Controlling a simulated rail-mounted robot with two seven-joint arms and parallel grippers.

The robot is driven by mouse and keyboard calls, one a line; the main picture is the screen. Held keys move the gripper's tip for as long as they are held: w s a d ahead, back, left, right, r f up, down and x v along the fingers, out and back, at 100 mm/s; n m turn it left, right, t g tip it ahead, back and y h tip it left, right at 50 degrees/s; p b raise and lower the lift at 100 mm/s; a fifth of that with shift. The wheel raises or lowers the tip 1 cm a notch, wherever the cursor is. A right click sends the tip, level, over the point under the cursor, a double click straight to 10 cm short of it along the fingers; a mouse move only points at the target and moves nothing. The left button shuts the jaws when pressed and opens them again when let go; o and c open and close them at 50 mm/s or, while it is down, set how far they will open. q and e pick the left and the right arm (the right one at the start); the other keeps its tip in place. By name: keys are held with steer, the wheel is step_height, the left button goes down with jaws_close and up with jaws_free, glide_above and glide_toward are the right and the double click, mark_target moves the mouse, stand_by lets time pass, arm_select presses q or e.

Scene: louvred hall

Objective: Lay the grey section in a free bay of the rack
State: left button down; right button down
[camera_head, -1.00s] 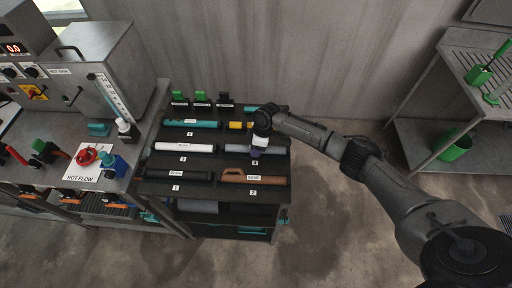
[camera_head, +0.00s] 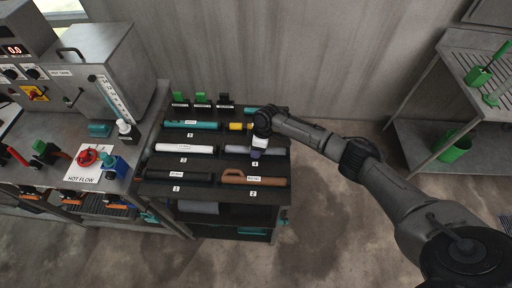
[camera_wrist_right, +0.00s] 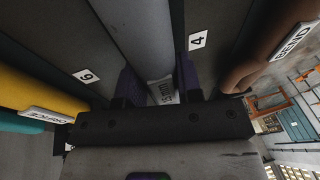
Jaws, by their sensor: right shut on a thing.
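The grey section (camera_head: 238,149) lies along bay 4 of the dark sloping rack (camera_head: 215,187), in the right column. My right gripper (camera_head: 257,154) is at the middle of it, from above. In the right wrist view, the purple fingers (camera_wrist_right: 159,88) are shut on the grey section (camera_wrist_right: 140,35), one on each side. The section lies level with its neighbours, between the labels 6 and 4. Whether it rests fully on the bay floor is hidden. My left gripper is not in view.
A brown bend (camera_head: 240,177) lies in bay 2, a white tube (camera_head: 185,148) in bay 3, a dark one (camera_head: 190,176) in bay 1 and a teal one (camera_head: 208,124) in bay 5. A yellow piece (camera_head: 235,127) lies behind my gripper. A bench (camera_head: 140,160) adjoins the left.

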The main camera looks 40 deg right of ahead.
steer(key=shift+s+f, duration=0.3)
steer(key=shift+f, duration=0.3)
steer(key=c, duration=1.1)
jaws_free()
steer(key=o, duration=0.3)
steer(key=shift+s, duration=0.15)
steer(key=shift+o, duration=0.5)
steer(key=shift+r+p, duration=0.55)
steer(key=shift+p, duration=0.05)
steer(key=p+v, duration=0.1)
steer(key=v, duration=0.1)
steer(key=p+v, duration=0.2)
steer(key=a+p+v, duration=0.1)
steer(key=p+v, duration=0.1)
steer(key=shift+r, duration=0.35)
